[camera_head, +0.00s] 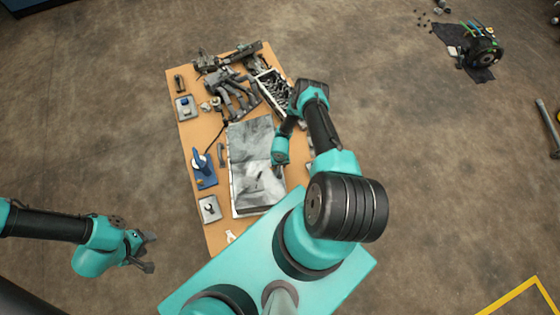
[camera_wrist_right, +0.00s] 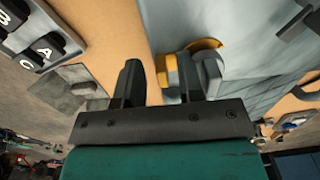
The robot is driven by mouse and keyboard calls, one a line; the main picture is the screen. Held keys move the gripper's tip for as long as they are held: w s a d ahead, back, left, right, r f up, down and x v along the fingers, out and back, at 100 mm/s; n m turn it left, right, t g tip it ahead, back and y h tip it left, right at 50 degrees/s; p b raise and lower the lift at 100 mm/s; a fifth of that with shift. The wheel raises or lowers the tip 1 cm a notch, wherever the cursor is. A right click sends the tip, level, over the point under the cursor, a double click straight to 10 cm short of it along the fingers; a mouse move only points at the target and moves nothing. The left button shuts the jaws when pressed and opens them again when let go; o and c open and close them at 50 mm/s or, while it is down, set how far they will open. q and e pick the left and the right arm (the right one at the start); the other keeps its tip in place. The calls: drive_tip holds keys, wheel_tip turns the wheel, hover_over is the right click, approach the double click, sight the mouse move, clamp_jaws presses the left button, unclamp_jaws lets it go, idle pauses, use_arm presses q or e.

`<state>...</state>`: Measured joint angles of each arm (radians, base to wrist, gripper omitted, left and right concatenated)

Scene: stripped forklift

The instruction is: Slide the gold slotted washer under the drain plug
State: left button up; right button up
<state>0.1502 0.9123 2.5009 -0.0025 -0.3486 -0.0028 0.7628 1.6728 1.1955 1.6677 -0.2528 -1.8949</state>
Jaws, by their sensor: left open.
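In the right wrist view a gold curved piece (camera_wrist_right: 204,44), likely the slotted washer, shows beyond my right gripper (camera_wrist_right: 160,80). More gold shows between the fingers, close to the right-hand one, with a visible gap to the left-hand one. A rounded grey part beside it may be the drain plug; I cannot tell for sure. In the head view my right gripper (camera_head: 279,171) is over the right part of the grey sheet (camera_head: 250,190); the washer cannot be made out there. My left gripper (camera_head: 150,252) is open and empty, left of the table over the floor.
The wooden table (camera_head: 217,235) carries a blue-handled fixture (camera_head: 203,168), a small grey plate (camera_head: 209,208) and grey metal parts (camera_head: 233,92) at its far end. A parts tray (camera_head: 272,88) stands far right. Dark lettered blocks (camera_wrist_right: 45,45) show in the right wrist view.

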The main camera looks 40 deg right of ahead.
drive_tip(key=shift+a+r, duration=0.1)
wheel_tip(320, 180, up, 17)
idle(0.7)
drive_tip(key=shift+r, duration=0.15)
drive_tip(key=s+a+r+n+y, duration=0.2)
drive_tip(key=a+r, duration=0.6)
drive_tip(key=r, duration=0.4)
drive_tip(key=s+a+r+n+y, duration=0.1)
drive_tip(key=s+a+r+n, duration=0.1)
drive_tip(key=a+r, duration=0.7)
wheel_tip(320, 180, up, 3)
drive_tip(key=shift+s+f+n+t+y, duration=0.15)
drive_tip(key=shift+s+n+t+y, duration=0.25)
drive_tip(key=shift+s, duration=0.4)
drive_tip(key=shift+d, duration=0.1)
idle(0.4)
